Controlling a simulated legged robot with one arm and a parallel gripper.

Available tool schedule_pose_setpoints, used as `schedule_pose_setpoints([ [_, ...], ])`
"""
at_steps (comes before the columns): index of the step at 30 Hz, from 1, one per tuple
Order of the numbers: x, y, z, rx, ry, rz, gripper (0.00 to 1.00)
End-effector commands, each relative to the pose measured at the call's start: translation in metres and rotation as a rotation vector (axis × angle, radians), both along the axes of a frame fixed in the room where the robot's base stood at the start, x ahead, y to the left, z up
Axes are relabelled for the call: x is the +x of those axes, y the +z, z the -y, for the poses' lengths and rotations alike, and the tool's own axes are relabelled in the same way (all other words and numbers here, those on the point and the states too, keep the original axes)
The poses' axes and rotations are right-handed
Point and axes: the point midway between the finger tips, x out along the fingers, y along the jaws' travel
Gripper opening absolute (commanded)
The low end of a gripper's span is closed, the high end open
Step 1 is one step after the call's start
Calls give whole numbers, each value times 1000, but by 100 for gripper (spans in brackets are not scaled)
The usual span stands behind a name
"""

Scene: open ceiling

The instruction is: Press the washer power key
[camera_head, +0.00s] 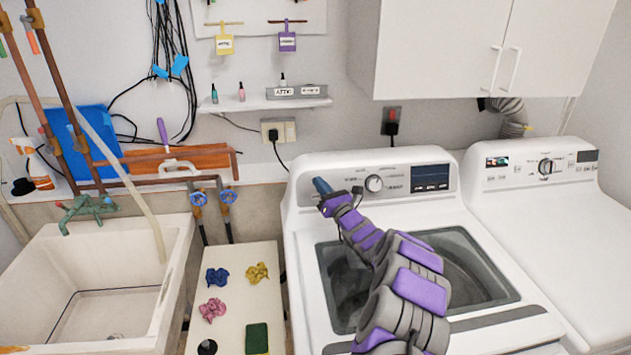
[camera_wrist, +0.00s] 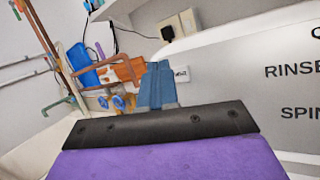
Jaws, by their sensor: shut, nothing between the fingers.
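The white washer (camera_head: 300,235) stands in the middle of the head view with a dark glass lid. Its control panel (camera_head: 345,180) has a round knob (camera_head: 374,183) and a dark display (camera_head: 430,177). My gripper (camera_head: 321,186) is shut and empty, with blue fingertips at the panel's left end, left of the knob. In the wrist view the blue fingers (camera_wrist: 157,86) are together beside a small white key with dark lettering (camera_wrist: 181,74). The power key cannot be singled out in the head view; my gripper may cover it. I cannot tell whether the fingertips touch the panel.
A second white machine (camera_head: 590,215) stands to the right. A utility sink (camera_head: 170,240) and a narrow counter (camera_head: 235,310) with crumpled cloths are at left. A shelf (camera_head: 270,103) and outlet (camera_head: 278,130) are on the wall. White cabinets (camera_head: 435,45) hang above the washer.

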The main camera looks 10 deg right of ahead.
Motion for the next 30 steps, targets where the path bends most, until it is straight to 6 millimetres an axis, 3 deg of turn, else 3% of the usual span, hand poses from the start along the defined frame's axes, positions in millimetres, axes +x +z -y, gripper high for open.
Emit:
schedule_pose_setpoints([
  [15, -43, 15, 0, 4, 0, -4, 0],
  [30, -50, 22, -6, -5, 15, 7, 0],
])
